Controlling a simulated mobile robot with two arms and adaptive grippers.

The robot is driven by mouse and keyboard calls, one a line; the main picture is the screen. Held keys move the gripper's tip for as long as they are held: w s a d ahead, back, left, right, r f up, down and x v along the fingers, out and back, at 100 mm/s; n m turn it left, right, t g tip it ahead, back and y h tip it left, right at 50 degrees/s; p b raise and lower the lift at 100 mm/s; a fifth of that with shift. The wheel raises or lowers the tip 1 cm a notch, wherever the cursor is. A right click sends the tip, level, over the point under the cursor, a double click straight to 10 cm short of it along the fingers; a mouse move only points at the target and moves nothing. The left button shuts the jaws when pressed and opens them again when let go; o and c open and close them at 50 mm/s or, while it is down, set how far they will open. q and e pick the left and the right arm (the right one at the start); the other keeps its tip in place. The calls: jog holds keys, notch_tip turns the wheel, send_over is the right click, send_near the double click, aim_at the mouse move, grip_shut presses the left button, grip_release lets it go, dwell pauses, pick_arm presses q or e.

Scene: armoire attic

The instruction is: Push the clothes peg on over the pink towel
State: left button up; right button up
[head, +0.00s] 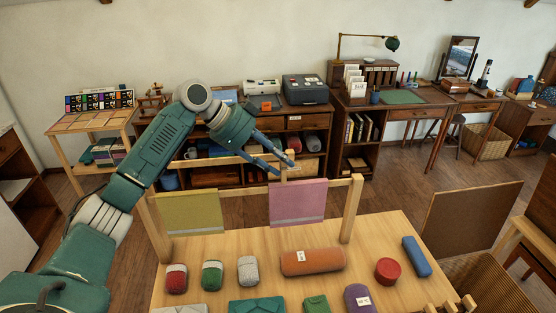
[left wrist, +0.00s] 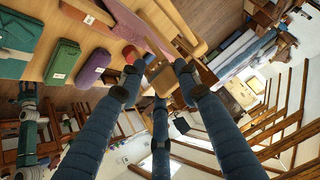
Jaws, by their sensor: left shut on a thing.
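The pink towel (head: 298,205) hangs over the wooden rail of a drying frame (head: 352,210) on the table. My left gripper (head: 284,166) is just above and behind the rail, near the towel's upper left part. It is shut on the clothes peg (head: 284,174), a small pale wooden piece. The left wrist view shows the peg (left wrist: 162,80) between the fingertips, close to the rail. The fingers partly hide the peg, and I cannot tell whether it touches the towel.
An olive towel (head: 190,212) hangs on the rail's left part. Rolled and folded cloths, including an orange roll (head: 313,262), a red roll (head: 388,271) and a blue roll (head: 416,256), lie on the table in front. A low cabinet (head: 225,172) stands behind.

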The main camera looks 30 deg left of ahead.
pick_arm(q)
jog(key=shift+p, duration=0.45)
dwell(0.6)
jog(key=shift+s+f+b, duration=0.1)
jog(key=shift+f+b, duration=0.95)
jog(key=shift+f, duration=1.1)
jog(key=o, duration=1)
jog(key=shift+r, duration=0.1)
jog(key=shift+s+a+r, duration=0.1)
jog(key=shift+a+r, duration=0.15)
jog(key=v, duration=1.1)
jog(key=shift+s+d, duration=0.1)
